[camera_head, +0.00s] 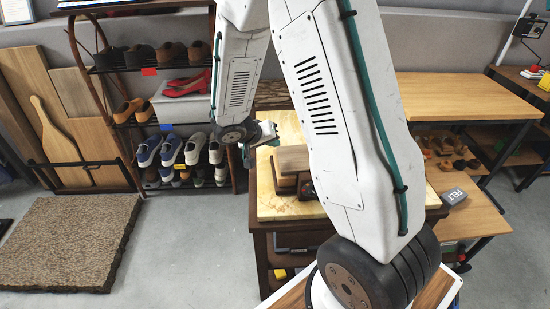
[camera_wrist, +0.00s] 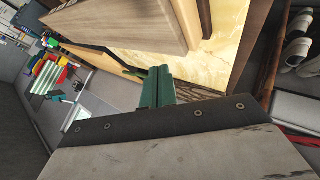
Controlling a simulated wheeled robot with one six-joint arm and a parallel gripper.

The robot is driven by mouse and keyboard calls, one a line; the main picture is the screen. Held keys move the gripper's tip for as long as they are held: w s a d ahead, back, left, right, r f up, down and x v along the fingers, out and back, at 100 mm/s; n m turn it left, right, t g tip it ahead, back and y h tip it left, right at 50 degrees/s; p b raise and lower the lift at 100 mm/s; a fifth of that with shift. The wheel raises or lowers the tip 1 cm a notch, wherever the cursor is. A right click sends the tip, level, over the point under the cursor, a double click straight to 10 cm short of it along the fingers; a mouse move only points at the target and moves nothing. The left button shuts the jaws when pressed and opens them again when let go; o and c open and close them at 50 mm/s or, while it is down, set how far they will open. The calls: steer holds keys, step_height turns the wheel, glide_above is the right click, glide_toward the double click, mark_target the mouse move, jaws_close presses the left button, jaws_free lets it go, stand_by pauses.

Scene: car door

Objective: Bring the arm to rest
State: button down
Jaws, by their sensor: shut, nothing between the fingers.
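My white arm spans the middle of the head view, and its upper links hide part of the scene. In the wrist view my gripper's green fingers (camera_wrist: 157,88) are together and empty. They are beside the table's yellow top, which also shows in the wrist view (camera_wrist: 208,62). A brown wooden block (camera_head: 292,160) lies on that top, apart from the fingers. It shows large in the wrist view (camera_wrist: 130,25).
A shoe rack (camera_head: 170,60) stands at the back left, with red shoes (camera_head: 186,84) and several other pairs. A brown mat (camera_head: 65,240) lies on the grey floor at left. Floor between mat and small table is clear.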

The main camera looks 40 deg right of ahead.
stand_by(0.7)
steer(key=s+n+g, duration=0.1)
steer(key=s, duration=0.1)
steer(key=s+r+n, duration=0.1)
steer(key=s+n+g, duration=0.1)
steer(key=s, duration=0.1)
steer(key=shift+s+a+r+n+g+y, duration=0.2)
steer(key=shift+s+a+n+g+y, duration=0.05)
steer(key=shift+s+n+g+y, duration=0.05)
steer(key=s+a+r+n+t+y, duration=0.1)
steer(key=s+a+r+n+y, duration=0.1)
steer(key=s+a+r+y, duration=0.2)
steer(key=s+a+r+n+t+y, duration=0.1)
steer(key=s+a+r+y, duration=0.4)
steer(key=s+a+r, duration=0.6)
steer(key=shift+s+a+r+n+t, duration=0.15)
steer(key=shift+s+r+n+t, duration=0.3)
steer(key=shift+s+r, duration=2.55)
steer(key=shift+f, duration=0.1)
